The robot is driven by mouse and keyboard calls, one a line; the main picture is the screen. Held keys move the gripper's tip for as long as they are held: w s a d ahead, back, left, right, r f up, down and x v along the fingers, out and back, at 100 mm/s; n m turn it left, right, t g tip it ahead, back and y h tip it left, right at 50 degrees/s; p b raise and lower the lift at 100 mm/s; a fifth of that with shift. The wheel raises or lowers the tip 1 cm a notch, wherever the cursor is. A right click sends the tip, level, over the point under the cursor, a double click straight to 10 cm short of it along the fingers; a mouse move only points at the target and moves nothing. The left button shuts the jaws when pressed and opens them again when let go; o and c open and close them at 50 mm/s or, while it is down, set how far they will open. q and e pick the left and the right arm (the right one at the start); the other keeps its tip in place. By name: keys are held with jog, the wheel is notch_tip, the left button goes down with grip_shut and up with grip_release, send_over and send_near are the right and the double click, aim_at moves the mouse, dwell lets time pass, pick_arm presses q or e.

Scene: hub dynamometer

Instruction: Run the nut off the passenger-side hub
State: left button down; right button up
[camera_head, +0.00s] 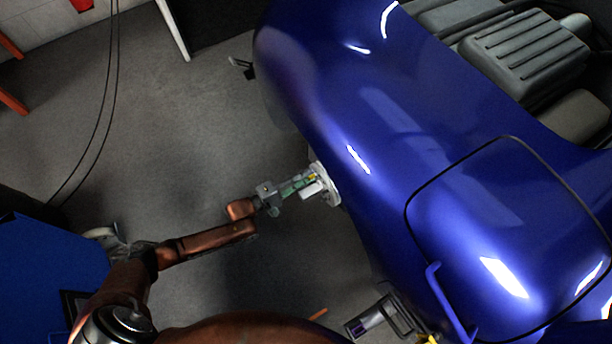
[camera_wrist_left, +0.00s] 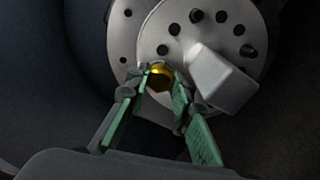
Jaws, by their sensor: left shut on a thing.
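The hub is a silver disc with several dark holes and studs (camera_wrist_left: 234,16); in the head view its pale edge (camera_head: 331,187) shows at the side of the blue car (camera_head: 330,90). My left gripper (camera_head: 307,182) reaches it from the left. In the left wrist view its green-padded fingers (camera_wrist_left: 162,80) are shut on a gold nut (camera_wrist_left: 160,72) at the hub face. Whether the nut is still threaded on cannot be told. A pale block (camera_wrist_left: 220,78) sits on the hub just right of the nut. My right gripper is not in view.
A blue cabinet (camera_head: 45,265) stands at the lower left. Dark cables (camera_head: 100,110) hang at the upper left. A grey and purple device (camera_head: 378,318) is near the car at the bottom. The grey floor (camera_head: 190,130) left of the car is mostly clear.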

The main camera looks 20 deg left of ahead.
pick_arm(q)
jog(key=c, duration=1.9)
grip_release()
jog(key=shift+w+a+r, duration=0.15)
jog(key=shift+a+r, duration=0.05)
jog(key=shift+o, duration=0.3)
jog(key=shift+d, duration=0.1)
jog(key=shift+f, duration=0.1)
jog(key=m, duration=2.4)
jog(key=shift+s+d+f+m, duration=0.15)
jog(key=shift+s+m, duration=0.05)
jog(key=shift+m, duration=0.1)
jog(key=shift+c, duration=0.5)
